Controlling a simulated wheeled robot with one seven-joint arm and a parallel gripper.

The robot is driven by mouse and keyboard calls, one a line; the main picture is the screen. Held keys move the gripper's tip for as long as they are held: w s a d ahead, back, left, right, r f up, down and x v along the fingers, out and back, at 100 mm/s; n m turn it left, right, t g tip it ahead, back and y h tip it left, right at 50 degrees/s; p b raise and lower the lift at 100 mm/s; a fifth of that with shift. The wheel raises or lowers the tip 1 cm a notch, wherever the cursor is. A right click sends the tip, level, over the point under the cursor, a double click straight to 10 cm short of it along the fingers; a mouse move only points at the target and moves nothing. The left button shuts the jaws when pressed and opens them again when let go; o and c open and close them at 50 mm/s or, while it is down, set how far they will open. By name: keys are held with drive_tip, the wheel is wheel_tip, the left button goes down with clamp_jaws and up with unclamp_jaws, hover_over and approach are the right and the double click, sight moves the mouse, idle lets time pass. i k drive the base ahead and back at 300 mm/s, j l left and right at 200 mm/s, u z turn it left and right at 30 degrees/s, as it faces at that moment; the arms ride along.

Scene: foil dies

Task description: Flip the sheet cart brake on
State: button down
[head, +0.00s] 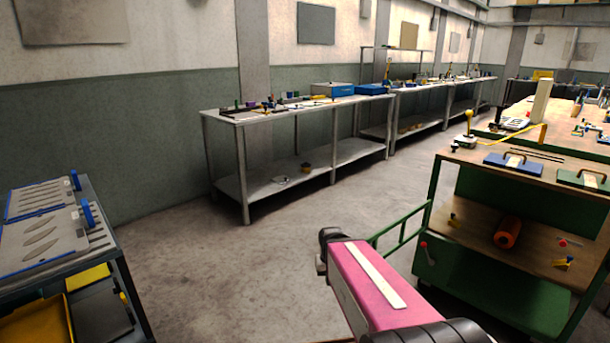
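A green cart (437,203) with a wooden top and a lower shelf stands at the right, with a green tube handle (405,228) on its left side. A small red-knobbed lever (425,248) shows by its lower shelf edge. A dark cart (115,262) with grey slotted plates (45,243) stands at the left edge. I cannot tell for sure which is the sheet cart, and no brake is clearly recognisable. My pink arm link reaches up from the bottom middle, left of the green cart, and hides part of the floor there. My gripper is not visible.
A long grey bench (222,117) with small parts and a blue box (331,89) runs along the wall. An orange roll (507,232) lies on the green cart's lower shelf. The concrete floor (230,270) between the carts is clear.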

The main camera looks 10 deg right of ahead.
sight(427, 253)
drive_tip(key=i+j+z, duration=0.1)
drive_tip(key=i+j, duration=0.15)
drive_tip(key=i, duration=0.25)
drive_tip(key=i+j+z, duration=0.1)
drive_tip(key=i+j, duration=0.2)
drive_tip(key=i, duration=0.15)
drive_tip(key=i+j+z, duration=0.3)
drive_tip(key=i+z, duration=0.15)
drive_tip(key=i+j+z, duration=0.8)
drive_tip(key=j+z, duration=0.15)
drive_tip(key=j, duration=0.15)
drive_tip(key=j+z, duration=0.35)
drive_tip(key=j, duration=0.25)
drive_tip(key=j+z, duration=0.4)
drive_tip(key=j, duration=0.25)
drive_tip(key=j+z, duration=0.35)
drive_tip(key=j, duration=0.25)
drive_tip(key=k+j+z, duration=0.2)
drive_tip(key=j+z, duration=0.15)
drive_tip(key=j, duration=0.2)
